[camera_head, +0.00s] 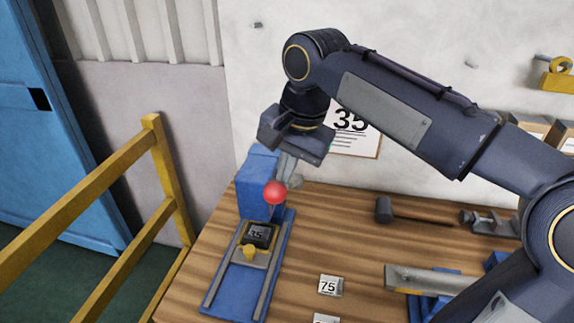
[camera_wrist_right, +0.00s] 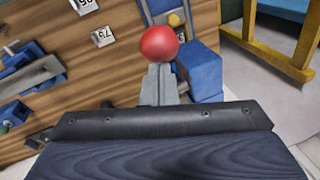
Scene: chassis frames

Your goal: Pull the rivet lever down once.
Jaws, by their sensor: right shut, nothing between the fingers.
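The rivet lever shows as a round red knob (camera_head: 274,192) in front of the blue press (camera_head: 257,180). Its rod is hidden. The knob also shows in the right wrist view (camera_wrist_right: 159,43), just past the fingertips. My right gripper (camera_head: 286,178) points down at the knob from above and behind, fingers shut with nothing between them. In the right wrist view the closed grey fingers (camera_wrist_right: 158,72) reach up to the knob's lower edge; I cannot tell whether they touch it. A dark plate marked 35 (camera_head: 257,235) sits in the press's fixture. My left gripper is out of view.
The press stands at the left of the wooden table (camera_head: 375,235). A tag marked 75 (camera_head: 329,286) lies to its right. A hammer (camera_head: 384,210) and a vise (camera_head: 480,220) lie at the back right. A yellow railing (camera_head: 100,165) stands left of the table.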

